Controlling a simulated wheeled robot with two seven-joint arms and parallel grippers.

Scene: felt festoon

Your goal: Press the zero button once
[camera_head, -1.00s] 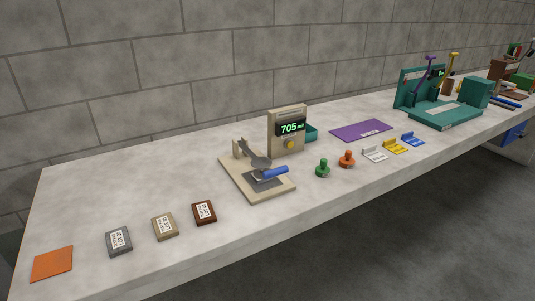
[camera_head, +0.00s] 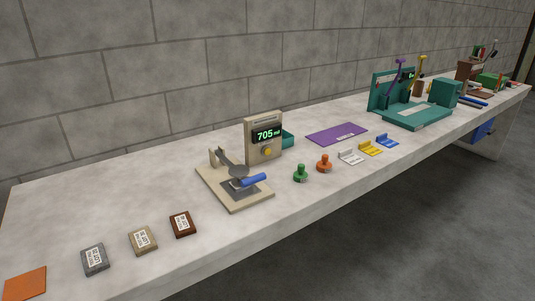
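A beige gauge unit (camera_head: 263,138) stands upright on the bench, left of the middle. Its dark display (camera_head: 266,134) shows green digits that read 705, with small unit letters too small to read surely. A round yellow button (camera_head: 267,152) sits on its front below the display; any label by it is too small to read. A beige base plate (camera_head: 219,196) with a grey metal lever arm and a blue handle (camera_head: 254,180) lies in front of the unit. Neither of my grippers shows in this view.
Grey, tan and brown labelled blocks (camera_head: 143,240) and an orange square (camera_head: 25,283) lie at left. Green and orange knobs (camera_head: 324,164), small white, yellow and blue pieces, and a purple mat (camera_head: 337,133) lie right. A teal fixture (camera_head: 416,117) stands farther right.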

